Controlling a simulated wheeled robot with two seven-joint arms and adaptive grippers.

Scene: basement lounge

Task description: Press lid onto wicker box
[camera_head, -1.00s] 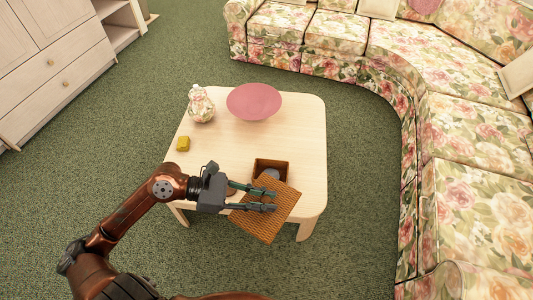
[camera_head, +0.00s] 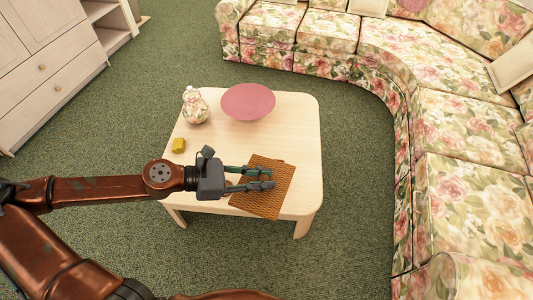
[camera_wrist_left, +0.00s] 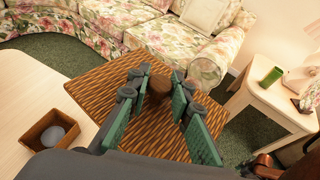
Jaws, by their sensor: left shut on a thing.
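My left gripper (camera_head: 268,178) is shut on the round brown knob (camera_wrist_left: 160,84) of the woven wicker lid (camera_head: 262,202). The square lid (camera_wrist_left: 155,132) hangs tilted and turned near the table's front right corner. In the wrist view the wicker box (camera_wrist_left: 37,141) stands open on the table, left of the lid, with a grey round thing (camera_wrist_left: 54,135) inside. The lid is not seated on it. In the head view the lid hides nearly all of the box. My right gripper is not in view.
A floral sofa (camera_head: 460,130) curves around the right. A side table (camera_wrist_left: 262,100) bears a green cup (camera_wrist_left: 272,76).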

